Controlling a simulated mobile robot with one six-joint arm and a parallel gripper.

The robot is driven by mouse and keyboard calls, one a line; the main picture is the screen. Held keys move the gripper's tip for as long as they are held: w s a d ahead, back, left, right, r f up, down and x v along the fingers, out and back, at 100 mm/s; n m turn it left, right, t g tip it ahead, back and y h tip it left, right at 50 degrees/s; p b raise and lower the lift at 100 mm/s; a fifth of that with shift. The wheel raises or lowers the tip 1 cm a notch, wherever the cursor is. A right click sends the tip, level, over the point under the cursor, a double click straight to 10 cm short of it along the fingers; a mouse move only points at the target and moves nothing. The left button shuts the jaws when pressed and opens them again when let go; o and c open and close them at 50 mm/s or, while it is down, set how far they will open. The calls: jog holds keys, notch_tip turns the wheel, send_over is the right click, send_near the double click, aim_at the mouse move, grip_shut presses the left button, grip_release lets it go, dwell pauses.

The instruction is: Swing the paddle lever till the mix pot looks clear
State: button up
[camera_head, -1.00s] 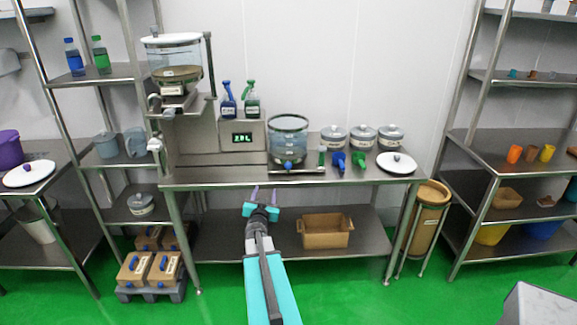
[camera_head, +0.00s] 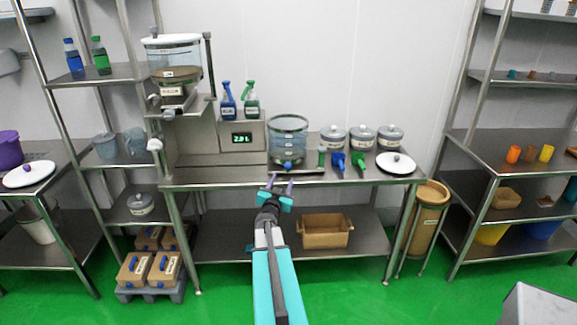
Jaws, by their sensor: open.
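A clear round pot (camera_head: 287,128) stands on the steel bench, with a dark rim, greyish contents and a blue tap (camera_head: 288,163) at its front. A lidded clear tank (camera_head: 176,63) with brownish contents sits higher at the left. I cannot read their labels to tell which is the mix pot. Which is the paddle lever is unclear. My gripper (camera_head: 277,182) is open and empty, in front of the bench edge below the bench pot.
A display unit (camera_head: 242,138) with green digits and two spray bottles stand left of the bench pot. Lidded grey jars (camera_head: 362,138), blue and green scoops and a white lid (camera_head: 396,163) are to the right. A cardboard box (camera_head: 326,235) sits on the lower shelf.

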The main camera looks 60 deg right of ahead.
aim_at(287, 168)
jog(key=shift+p+x, duration=1.45)
jog(key=shift+x, duration=4.7)
